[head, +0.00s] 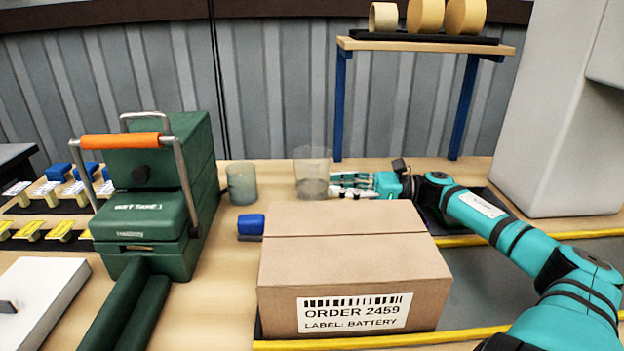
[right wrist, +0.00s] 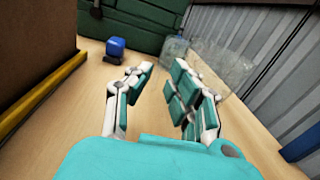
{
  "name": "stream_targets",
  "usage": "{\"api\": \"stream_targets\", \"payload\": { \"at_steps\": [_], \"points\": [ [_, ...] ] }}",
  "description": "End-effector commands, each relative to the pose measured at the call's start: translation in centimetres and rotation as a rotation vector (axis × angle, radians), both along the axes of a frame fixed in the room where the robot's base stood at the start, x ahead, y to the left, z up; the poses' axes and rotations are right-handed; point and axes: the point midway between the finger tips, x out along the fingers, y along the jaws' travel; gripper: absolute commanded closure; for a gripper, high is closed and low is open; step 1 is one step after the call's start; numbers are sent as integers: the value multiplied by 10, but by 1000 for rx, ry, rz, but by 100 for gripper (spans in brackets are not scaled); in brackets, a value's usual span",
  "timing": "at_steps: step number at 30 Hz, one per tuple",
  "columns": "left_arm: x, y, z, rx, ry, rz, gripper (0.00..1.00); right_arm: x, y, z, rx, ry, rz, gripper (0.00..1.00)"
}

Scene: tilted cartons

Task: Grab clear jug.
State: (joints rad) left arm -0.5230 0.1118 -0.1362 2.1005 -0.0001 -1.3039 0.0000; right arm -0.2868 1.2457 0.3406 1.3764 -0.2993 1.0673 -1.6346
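The clear jug (head: 312,172) stands upright on the table behind the carton, see-through with a greyish lower part. My right gripper (head: 338,184) reaches in from the right, low over the table, with its fingertips close to the jug's right side. In the right wrist view the gripper (right wrist: 162,82) has its fingers spread with nothing between them. The jug (right wrist: 228,68) shows there beyond and to the right of the right-hand finger, which overlaps part of it. I cannot tell whether they touch. My left gripper is not in view.
A bluish translucent cup (head: 242,184) stands left of the jug. A blue item (head: 251,225) lies nearer. The carton (head: 345,255) fills the front middle. A green tape machine (head: 150,200) stands left. A blue-legged shelf (head: 430,47) with tape rolls is behind.

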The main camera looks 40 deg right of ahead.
Motion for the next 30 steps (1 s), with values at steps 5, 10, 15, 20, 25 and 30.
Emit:
{"api": "stream_targets", "payload": {
  "at_steps": [5,10,15,20,25,30],
  "points": [
    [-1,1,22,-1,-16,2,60,19,19,0,-2,-4,2,81],
    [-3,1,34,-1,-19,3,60,29,28,1,-2,-2,0,81],
    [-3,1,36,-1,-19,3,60,30,29,0,-1,1,-1,81],
    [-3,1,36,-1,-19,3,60,30,29,0,-1,1,-1,90],
    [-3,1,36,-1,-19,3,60,30,29,0,-1,1,-1,100],
    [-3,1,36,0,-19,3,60,30,29,0,-1,0,-1,100]
  ]
}}
